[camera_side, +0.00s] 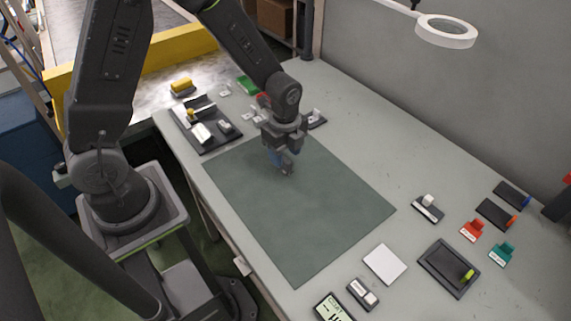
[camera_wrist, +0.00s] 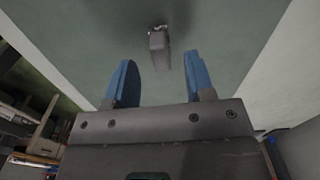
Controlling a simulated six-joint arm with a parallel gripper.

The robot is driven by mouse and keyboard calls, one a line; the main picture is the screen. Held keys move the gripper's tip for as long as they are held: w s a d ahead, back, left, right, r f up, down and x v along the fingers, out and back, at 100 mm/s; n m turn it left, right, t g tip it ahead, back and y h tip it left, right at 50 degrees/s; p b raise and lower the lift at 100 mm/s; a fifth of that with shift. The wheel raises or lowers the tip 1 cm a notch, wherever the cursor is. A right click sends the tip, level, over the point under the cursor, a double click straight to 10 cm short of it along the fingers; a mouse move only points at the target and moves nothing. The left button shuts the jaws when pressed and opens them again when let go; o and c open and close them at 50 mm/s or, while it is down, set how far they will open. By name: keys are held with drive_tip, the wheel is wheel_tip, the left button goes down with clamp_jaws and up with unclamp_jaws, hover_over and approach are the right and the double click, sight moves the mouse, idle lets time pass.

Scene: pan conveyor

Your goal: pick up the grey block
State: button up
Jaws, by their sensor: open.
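The grey block (camera_wrist: 159,48) lies on the dark green mat (camera_side: 320,215). In the wrist view it shows just beyond my fingertips, in line with the gap between them. My gripper (camera_wrist: 157,68) has its two blue fingers apart, with nothing held between them. In the side view my gripper (camera_side: 284,158) points down over the back part of the mat. The small grey block (camera_side: 288,170) shows right below the fingers there, partly hidden by them. I cannot tell the exact height between fingertips and block.
A dark tray (camera_side: 221,143) with small parts stands left of my gripper, with a yellow block (camera_side: 182,86) behind it. A white square (camera_side: 385,264), a dark tray (camera_side: 432,266) and a ring lamp (camera_side: 446,32) are to the right. The mat's front is clear.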

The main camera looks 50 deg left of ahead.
sight(285, 160)
wheel_tip(285, 160, down, 3)
drive_tip(key=shift+f, duration=0.15)
clamp_jaws()
idle(0.4)
